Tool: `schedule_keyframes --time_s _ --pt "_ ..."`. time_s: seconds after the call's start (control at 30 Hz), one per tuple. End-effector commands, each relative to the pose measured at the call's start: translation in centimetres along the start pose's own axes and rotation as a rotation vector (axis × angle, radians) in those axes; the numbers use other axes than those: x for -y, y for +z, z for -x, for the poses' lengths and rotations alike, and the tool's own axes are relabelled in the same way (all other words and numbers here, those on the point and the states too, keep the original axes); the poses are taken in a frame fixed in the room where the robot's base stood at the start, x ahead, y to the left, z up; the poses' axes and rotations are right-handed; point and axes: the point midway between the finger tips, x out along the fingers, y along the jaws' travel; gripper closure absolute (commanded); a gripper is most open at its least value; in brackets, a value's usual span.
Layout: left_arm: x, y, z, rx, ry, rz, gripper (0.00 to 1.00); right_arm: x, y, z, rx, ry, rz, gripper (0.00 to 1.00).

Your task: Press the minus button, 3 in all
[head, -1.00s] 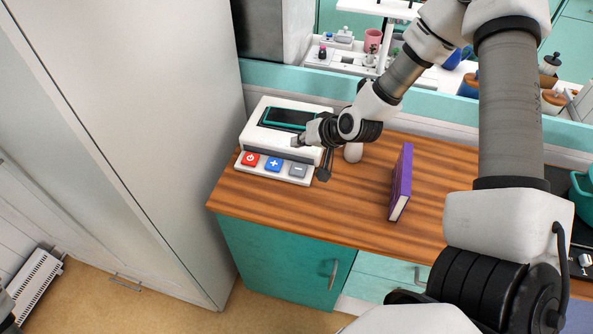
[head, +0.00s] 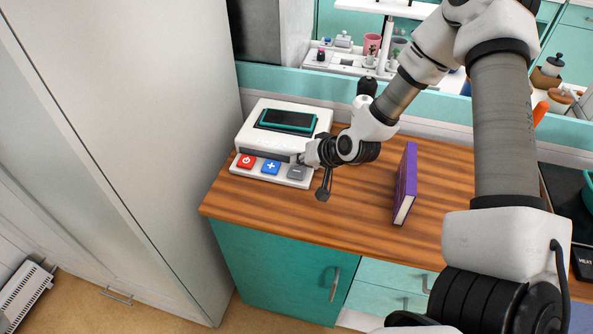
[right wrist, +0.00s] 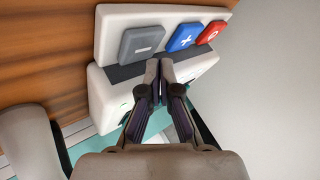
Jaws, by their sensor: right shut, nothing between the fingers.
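The white device (head: 262,142) with a dark screen stands at the left end of the wooden counter. Its front strip carries a red power button, a blue plus button and the grey minus button (head: 297,172), which is the rightmost in the head view. My right gripper (head: 301,158) is shut and empty, its tips just behind the minus button. In the right wrist view the shut fingertips (right wrist: 159,63) lie by the dark strip, close to the lower right edge of the minus button (right wrist: 142,43). I cannot tell whether they touch anything. My left gripper is not in view.
The blue plus button (head: 271,167) and red power button (head: 246,161) sit beside the minus button. A purple book (head: 406,184) stands upright on the counter to the right. A tall pale cabinet (head: 120,130) is at left. The counter between device and book is mostly clear.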

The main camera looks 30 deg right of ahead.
Motion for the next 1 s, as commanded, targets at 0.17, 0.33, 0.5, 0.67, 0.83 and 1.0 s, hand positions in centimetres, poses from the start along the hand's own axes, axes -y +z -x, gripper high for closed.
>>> schedule_keyframes --time_s 0.17,0.33,0.5,0.67,0.83,1.0 --pt "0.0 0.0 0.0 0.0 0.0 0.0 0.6 0.0 0.0 0.0 0.0 0.0 0.0 1.0" --pt "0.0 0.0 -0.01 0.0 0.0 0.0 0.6 0.0 0.0 0.0 0.0 0.0 0.0 1.0" --pt "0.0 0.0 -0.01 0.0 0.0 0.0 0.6 0.0 0.0 0.0 0.0 0.0 0.0 1.0" --pt "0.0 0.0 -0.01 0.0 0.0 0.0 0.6 0.0 0.0 0.0 0.0 0.0 0.0 1.0" --pt "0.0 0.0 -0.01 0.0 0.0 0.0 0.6 -0.01 0.0 -0.01 0.0 0.0 0.0 1.0" --pt "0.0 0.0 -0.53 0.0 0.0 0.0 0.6 -0.3 0.31 -0.4 0.0 0.0 0.0 1.0"
